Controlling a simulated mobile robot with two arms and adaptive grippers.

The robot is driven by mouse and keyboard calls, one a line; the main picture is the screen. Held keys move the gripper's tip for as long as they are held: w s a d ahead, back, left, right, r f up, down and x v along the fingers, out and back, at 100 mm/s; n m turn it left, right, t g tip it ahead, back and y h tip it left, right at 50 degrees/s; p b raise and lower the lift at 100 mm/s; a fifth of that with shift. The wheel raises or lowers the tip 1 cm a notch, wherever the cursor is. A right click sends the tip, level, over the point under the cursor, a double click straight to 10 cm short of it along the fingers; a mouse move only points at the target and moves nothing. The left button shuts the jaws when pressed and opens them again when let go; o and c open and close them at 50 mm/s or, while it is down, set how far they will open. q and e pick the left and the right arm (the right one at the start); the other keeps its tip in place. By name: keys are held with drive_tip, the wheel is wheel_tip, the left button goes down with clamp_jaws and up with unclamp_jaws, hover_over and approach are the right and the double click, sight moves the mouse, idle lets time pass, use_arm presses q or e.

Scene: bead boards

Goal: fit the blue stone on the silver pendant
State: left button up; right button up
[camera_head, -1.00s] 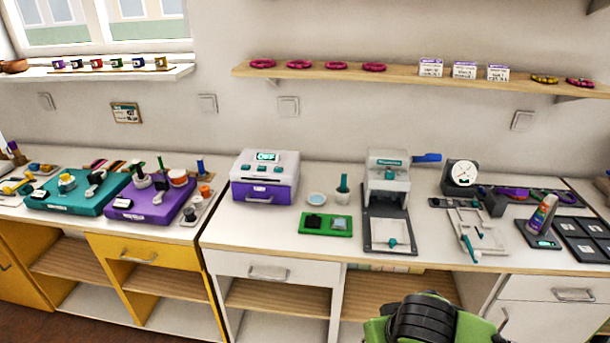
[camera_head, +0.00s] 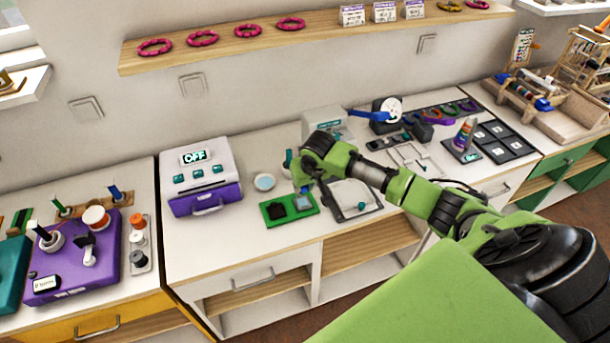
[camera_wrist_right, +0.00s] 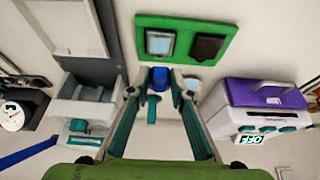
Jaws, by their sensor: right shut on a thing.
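The silver pendant (camera_head: 302,203) is a small square piece in the right part of a green tray (camera_head: 271,223). In the right wrist view the pendant (camera_wrist_right: 159,43) lies just beyond my fingertips. My right gripper (camera_head: 304,184) points down above the tray's back right edge. It is shut on the blue stone (camera_wrist_right: 158,80), which shows between the fingertips, above the tray and apart from the pendant. In the head view only a bit of blue (camera_head: 305,189) shows under the gripper. My left gripper is in no view.
A dark square piece (camera_head: 277,211) sits beside the pendant in the tray. A white and purple machine (camera_head: 205,173) is to the left, a press (camera_head: 325,122) to the right.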

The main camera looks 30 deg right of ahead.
sight(303, 203)
drive_tip(key=shift+w+d, duration=0.15)
drive_tip(key=shift+d, duration=0.15)
drive_tip(key=shift+w+f, duration=0.1)
drive_tip(key=shift+f, duration=0.1)
drive_tip(key=shift+w+a+f+b, duration=0.1)
drive_tip(key=shift+a+f+b, duration=0.05)
drive_tip(key=shift+f+b, duration=0.75)
wheel_tip(303, 203, down, 3)
drive_tip(key=b, duration=0.3)
drive_tip(key=shift+r+b, duration=0.2)
drive_tip(key=shift+b, duration=0.15)
drive_tip(key=shift+f, duration=0.75)
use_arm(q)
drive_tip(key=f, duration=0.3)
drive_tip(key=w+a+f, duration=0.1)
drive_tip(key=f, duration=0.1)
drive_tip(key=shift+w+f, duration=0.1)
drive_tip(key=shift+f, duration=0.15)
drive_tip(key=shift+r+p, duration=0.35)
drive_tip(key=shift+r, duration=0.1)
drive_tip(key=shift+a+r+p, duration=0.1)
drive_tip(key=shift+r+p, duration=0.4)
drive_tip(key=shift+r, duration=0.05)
use_arm(e)
drive_tip(key=shift+f, duration=0.35)
